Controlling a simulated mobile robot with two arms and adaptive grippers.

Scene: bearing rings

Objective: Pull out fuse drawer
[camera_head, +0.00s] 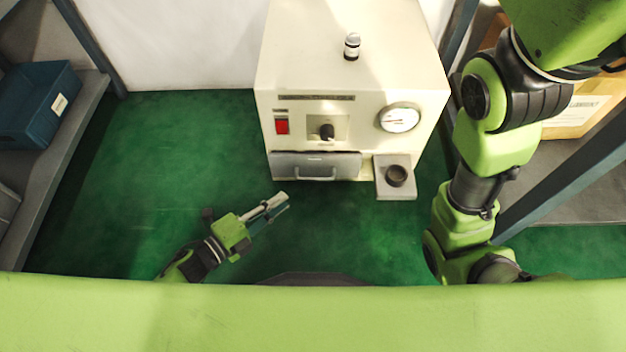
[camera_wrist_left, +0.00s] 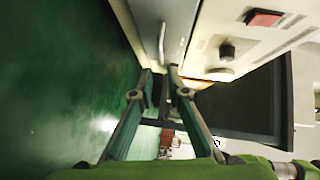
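The fuse drawer (camera_head: 346,165) is a grey panel low on the front of a cream cabinet, with a pale bar handle (camera_head: 315,177). It looks flush or nearly flush with the cabinet front. My left gripper (camera_head: 282,202) is below and left of the handle, apart from it. In the left wrist view its two fingertips (camera_wrist_left: 160,75) stand a little apart with nothing between them. There the drawer front (camera_wrist_left: 180,20) and its handle (camera_wrist_left: 162,42) lie just ahead of the fingers. My right arm hangs at the right; its gripper is out of view.
The cabinet (camera_head: 350,80) carries a red switch (camera_head: 282,125), a dark knob (camera_head: 327,131) and a round gauge (camera_head: 399,118). A small tray (camera_head: 382,190) with a dark ring (camera_head: 397,176) juts out right of the drawer. The green floor (camera_head: 150,170) to the left is clear.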

